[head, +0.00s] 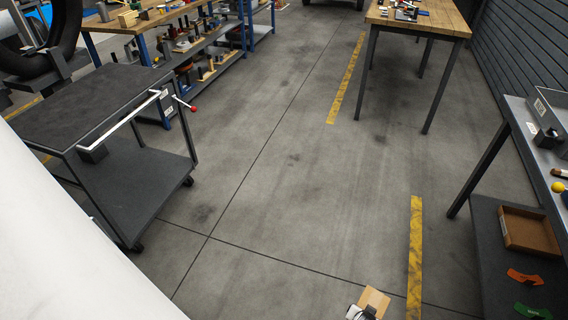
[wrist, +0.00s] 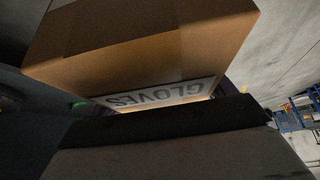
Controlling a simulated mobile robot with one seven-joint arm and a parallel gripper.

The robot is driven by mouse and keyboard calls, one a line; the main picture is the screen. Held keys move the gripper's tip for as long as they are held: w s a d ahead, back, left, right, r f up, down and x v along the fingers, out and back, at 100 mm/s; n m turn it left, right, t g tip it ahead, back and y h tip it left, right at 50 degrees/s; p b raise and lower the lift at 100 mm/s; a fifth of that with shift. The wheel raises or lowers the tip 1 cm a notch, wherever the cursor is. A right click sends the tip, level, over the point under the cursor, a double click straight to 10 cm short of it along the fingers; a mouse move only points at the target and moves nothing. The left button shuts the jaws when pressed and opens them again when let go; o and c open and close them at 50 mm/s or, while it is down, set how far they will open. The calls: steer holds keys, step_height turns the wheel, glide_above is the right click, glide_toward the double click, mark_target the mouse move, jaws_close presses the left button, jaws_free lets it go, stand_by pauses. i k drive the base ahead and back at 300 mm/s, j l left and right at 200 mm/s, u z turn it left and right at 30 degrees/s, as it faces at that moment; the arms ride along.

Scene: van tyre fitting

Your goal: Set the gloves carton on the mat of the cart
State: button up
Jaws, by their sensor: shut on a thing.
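The gloves carton (wrist: 140,40) is a brown cardboard box with a white label reading GLOVES, upside down in the wrist view. My gripper (wrist: 185,110) is shut on it, and the dark gripper parts hide its near lower portion. In the head view the carton (head: 375,301) shows at the bottom edge, held by my gripper (head: 363,312), which is partly cut off. The cart (head: 119,135) stands at the left, well apart from the carton. Its dark top mat (head: 75,98) looks bare. The cart has a white handle rail and a lower shelf.
A wooden-topped table (head: 422,18) stands at the back right. A blue-framed bench (head: 150,25) with tools is at the back left. At the right, a low shelf (head: 490,235) holds a brown tray (head: 528,231). The grey floor between is clear, with yellow stripes.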

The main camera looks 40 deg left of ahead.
mark_target(95, 98)
steer(key=i+l+u, duration=0.1)
steer(key=i+u, duration=0.15)
steer(key=i, duration=0.15)
steer(key=i+l+u, duration=0.25)
steer(key=i, duration=0.15)
steer(key=i+l+u, duration=0.1)
steer(key=u, duration=0.35)
steer(key=i+l+u, duration=0.2)
steer(key=u, duration=0.25)
steer(key=i+l+u, duration=0.2)
steer(key=u, duration=0.25)
steer(key=i+l+u, duration=0.1)
steer(key=l+u, duration=0.55)
steer(key=u, duration=0.25)
steer(key=l+u, duration=0.45)
steer(key=i+j, duration=0.05)
steer(key=j, duration=0.05)
